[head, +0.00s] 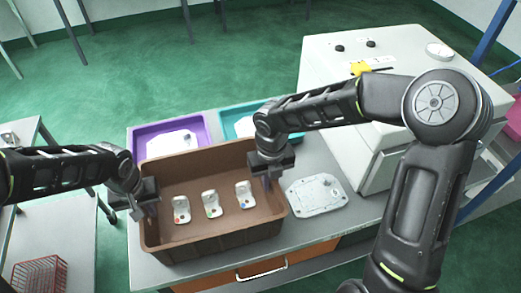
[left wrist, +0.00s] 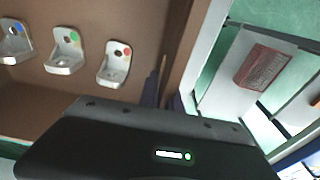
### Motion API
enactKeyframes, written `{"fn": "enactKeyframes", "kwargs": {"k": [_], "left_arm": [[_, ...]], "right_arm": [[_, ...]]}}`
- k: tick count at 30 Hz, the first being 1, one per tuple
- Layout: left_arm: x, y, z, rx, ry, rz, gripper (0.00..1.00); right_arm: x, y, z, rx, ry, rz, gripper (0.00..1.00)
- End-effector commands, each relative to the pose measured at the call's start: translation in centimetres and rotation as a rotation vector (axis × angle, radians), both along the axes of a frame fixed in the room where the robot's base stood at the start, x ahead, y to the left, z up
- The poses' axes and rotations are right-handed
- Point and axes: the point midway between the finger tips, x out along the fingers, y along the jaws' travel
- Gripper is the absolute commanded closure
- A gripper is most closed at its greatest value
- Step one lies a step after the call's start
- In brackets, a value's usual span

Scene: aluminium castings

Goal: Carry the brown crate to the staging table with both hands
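The brown crate (head: 213,238) stands over the front of the grey bench, open side up, with three small pale castings in it. Each casting carries a coloured dot. My left gripper (head: 151,207) is at the crate's left wall. In the left wrist view its dark fingers (left wrist: 164,95) are close together on either side of the crate wall (left wrist: 187,50), shut on it. My right gripper (head: 269,177) reaches down at the right wall, with a finger showing inside the crate; its grip is partly hidden. I cannot make out the staging table for certain.
A purple tray (head: 143,143) and a teal tray (head: 228,126) sit behind the crate. A flat metal casting (head: 314,197) lies right of it, near a white machine (head: 340,140). A cart with a red basket (head: 40,275) stands at left. Green floor behind is open.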

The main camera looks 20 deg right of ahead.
Motion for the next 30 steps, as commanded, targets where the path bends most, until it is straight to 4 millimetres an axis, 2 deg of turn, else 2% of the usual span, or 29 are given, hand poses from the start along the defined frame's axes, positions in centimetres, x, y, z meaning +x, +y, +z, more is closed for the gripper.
{"fn": "enactKeyframes", "kwargs": {"k": [1, 8, 19, 23, 30], "left_arm": [[0.0, 0.1, 0.0, 0.002, 0.001, 0.001, 0.89], [0.0, 0.0, 0.1, 0.001, 0.000, 0.000, 0.70], [0.0, 0.0, 0.6, 0.000, -0.001, 0.001, 0.70], [-0.1, 0.0, 2.1, 0.001, -0.004, 0.001, 0.70], [-0.6, 0.0, 6.8, -0.001, -0.006, 0.001, 0.70]], "right_arm": [[0.0, -0.1, 0.0, -0.002, 0.000, -0.002, 0.89], [0.0, 0.0, 0.1, -0.001, 0.000, -0.001, 0.70], [0.0, 0.0, 0.1, 0.000, 0.000, 0.000, 0.70], [0.0, 0.0, 0.1, 0.000, 0.000, 0.000, 0.70], [0.0, 0.0, 0.1, 0.000, 0.000, 0.000, 0.70]]}}
